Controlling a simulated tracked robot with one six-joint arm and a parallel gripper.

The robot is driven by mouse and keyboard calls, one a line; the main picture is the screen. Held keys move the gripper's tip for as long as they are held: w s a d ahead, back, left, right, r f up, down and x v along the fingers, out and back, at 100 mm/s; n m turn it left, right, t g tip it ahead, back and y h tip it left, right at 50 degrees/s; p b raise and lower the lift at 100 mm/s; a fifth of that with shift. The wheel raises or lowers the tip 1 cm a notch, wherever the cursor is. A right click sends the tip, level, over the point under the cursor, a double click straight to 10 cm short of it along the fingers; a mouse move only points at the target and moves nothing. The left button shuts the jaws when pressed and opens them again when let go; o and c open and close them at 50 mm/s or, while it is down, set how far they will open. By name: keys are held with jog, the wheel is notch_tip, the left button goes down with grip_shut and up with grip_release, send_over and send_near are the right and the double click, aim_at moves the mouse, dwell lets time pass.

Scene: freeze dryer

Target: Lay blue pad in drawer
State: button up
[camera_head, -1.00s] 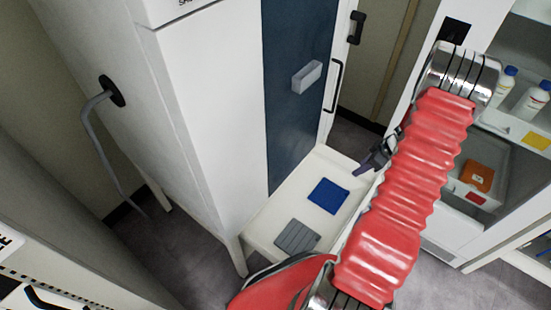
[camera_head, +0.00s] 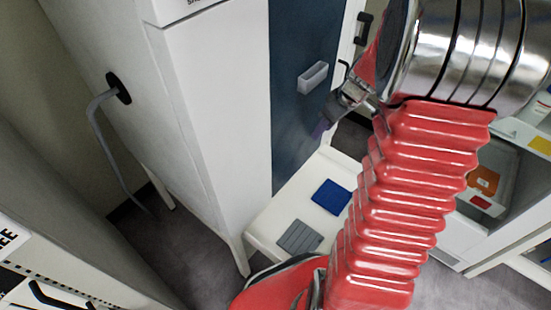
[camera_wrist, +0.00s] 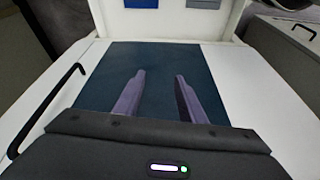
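The blue pad (camera_head: 331,196) lies flat in the open white drawer (camera_head: 262,232) at the foot of the tall white cabinet. A grey ribbed pad (camera_head: 299,237) lies in the same drawer, in front of it and apart from it. In the wrist view the blue pad (camera_wrist: 141,3) and grey pad (camera_wrist: 204,4) show at the top edge, partly cut off. My gripper (camera_head: 322,128) is above the drawer, in front of the dark door. In the wrist view its two purple fingers (camera_wrist: 158,76) stand apart with nothing between them.
The dark blue door panel (camera_head: 290,125) has a pale box-shaped holder (camera_head: 313,76) on it. A black handle (camera_wrist: 45,112) shows at left in the wrist view. A shelf unit with an orange item (camera_head: 484,181) stands at right. A grey hose (camera_head: 110,145) hangs at left.

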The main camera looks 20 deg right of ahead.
jog(key=s+a+r+m, duration=0.1)
jog(key=s+a+r, duration=0.3)
jog(key=a+r, duration=0.75)
jog(key=s+a+r+m+t, duration=0.1)
jog(key=s+a+r, duration=0.1)
jog(key=s+a, duration=0.4)
jog(key=s+a+r+m+t+h, duration=0.1)
jog(key=s+a+r+m, duration=0.1)
jog(key=s+a, duration=0.4)
jog(key=shift+s+r+h, duration=0.3)
jog(key=shift+s+r, duration=0.2)
jog(key=shift+s, duration=0.15)
jog(key=shift+c, duration=0.7)
